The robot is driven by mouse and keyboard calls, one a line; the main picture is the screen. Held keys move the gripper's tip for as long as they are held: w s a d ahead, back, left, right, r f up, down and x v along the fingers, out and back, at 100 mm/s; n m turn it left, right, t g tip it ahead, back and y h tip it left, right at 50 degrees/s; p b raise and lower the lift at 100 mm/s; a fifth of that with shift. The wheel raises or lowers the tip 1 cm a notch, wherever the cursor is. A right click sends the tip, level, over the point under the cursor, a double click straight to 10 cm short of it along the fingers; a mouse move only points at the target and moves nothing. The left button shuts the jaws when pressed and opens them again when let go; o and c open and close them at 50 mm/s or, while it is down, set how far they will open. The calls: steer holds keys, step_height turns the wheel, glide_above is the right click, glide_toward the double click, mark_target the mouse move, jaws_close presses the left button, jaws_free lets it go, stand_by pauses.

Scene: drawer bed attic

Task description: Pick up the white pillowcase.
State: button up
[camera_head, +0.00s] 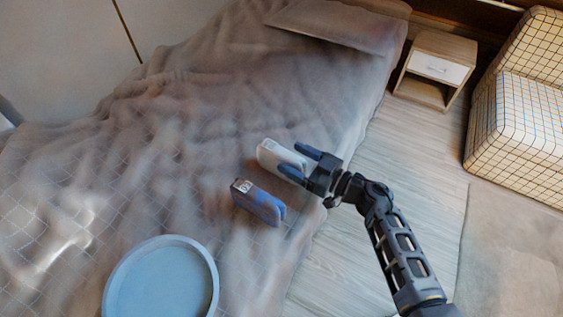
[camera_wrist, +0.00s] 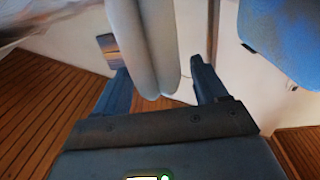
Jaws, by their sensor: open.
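The white pillowcase (camera_head: 273,155), folded into a small block, lies on the grey-brown bedspread near the bed's right edge. My gripper (camera_head: 293,160) comes from the right with its jaws open. Its two blue-tipped fingers reach over the near end of the pillowcase, one on each side. In the wrist view, the pale folded pillowcase (camera_wrist: 148,40) extends into the gap between the fingers (camera_wrist: 160,70). I cannot tell whether either finger touches it.
A blue folded cloth (camera_head: 258,203) lies close by, lower left of the pillowcase; it also shows in the wrist view (camera_wrist: 283,40). A round blue tray (camera_head: 213,270) sits on the bed (camera_head: 130,150).

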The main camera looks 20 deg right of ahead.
mark_target(270, 154)
steer(key=shift+x, duration=1.35)
steer(key=shift+c, duration=0.3)
steer(key=c, duration=1.1)
